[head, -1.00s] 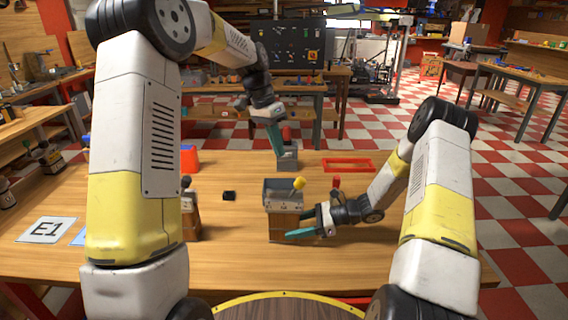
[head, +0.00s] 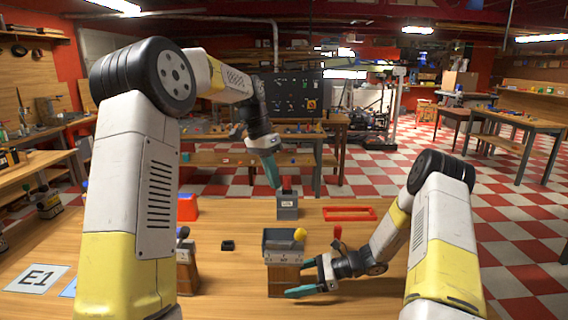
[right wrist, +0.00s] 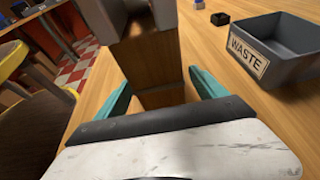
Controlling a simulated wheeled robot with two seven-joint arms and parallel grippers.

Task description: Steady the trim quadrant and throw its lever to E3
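The trim quadrant (head: 284,279) is a wooden block with a marked grey top, at mid-table in the head view. A yellow knob (head: 300,234) shows at its upper right. My right gripper (head: 297,279) is open at the block's right side. In the right wrist view, its teal fingers (right wrist: 160,95) lie on either side of the wooden block (right wrist: 155,58), with no clear contact. The lever is cut off there. My left gripper (head: 273,175) hangs farther back, above and left of a small labelled grey box (head: 287,208); its finger gap is not readable.
A grey WASTE bin (right wrist: 285,45) stands close beside the block in the right wrist view. An E1 card (head: 38,278) lies at left.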

